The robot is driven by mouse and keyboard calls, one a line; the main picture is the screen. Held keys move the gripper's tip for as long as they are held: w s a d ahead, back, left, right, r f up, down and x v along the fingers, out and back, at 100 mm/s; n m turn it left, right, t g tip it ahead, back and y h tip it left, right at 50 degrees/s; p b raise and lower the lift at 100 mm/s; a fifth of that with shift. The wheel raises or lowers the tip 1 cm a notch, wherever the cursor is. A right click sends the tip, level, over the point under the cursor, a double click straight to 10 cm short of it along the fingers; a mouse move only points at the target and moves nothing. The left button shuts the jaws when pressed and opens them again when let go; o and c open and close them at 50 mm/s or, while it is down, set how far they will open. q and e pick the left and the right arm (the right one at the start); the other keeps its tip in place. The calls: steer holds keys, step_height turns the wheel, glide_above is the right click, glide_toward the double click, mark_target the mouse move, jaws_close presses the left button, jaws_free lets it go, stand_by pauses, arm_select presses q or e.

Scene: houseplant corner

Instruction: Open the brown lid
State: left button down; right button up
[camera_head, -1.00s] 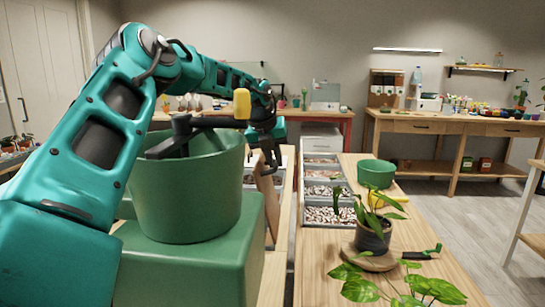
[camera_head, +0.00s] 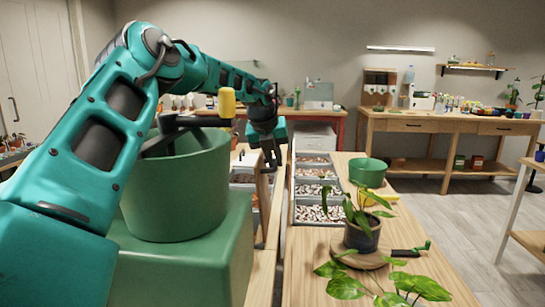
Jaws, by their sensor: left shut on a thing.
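The brown lid (camera_head: 262,200) shows as a narrow wooden panel, raised and nearly edge-on, just below my left gripper (camera_head: 271,160). My left gripper is shut on the lid at its upper end; the fingers partly hide the contact. Behind and left of the lid is an opening with trays of contents, mostly hidden by the green pot. My right gripper is not in view.
A large green pot (camera_head: 180,195) with a yellow-handled tool (camera_head: 227,103) stands close on the left. Right of the lid are pebble trays (camera_head: 318,213), a small green pot (camera_head: 368,172) and a potted plant (camera_head: 362,234) on a wooden bench.

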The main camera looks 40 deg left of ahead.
arm_select(q)
steer(key=shift+d+f, duration=0.3)
steer(key=shift+f, duration=0.15)
steer(key=c, duration=1.3)
jaws_free()
steer(key=shift+w+f, duration=0.2)
steer(key=shift+w, duration=0.15)
steer(key=shift+o, duration=0.8)
steer(key=shift+r, duration=0.1)
steer(key=shift+r, duration=0.1)
steer(key=shift+r, duration=0.2)
steer(key=v, duration=1.2)
steer(key=shift+r+p, duration=0.15)
steer(key=shift+p, duration=0.3)
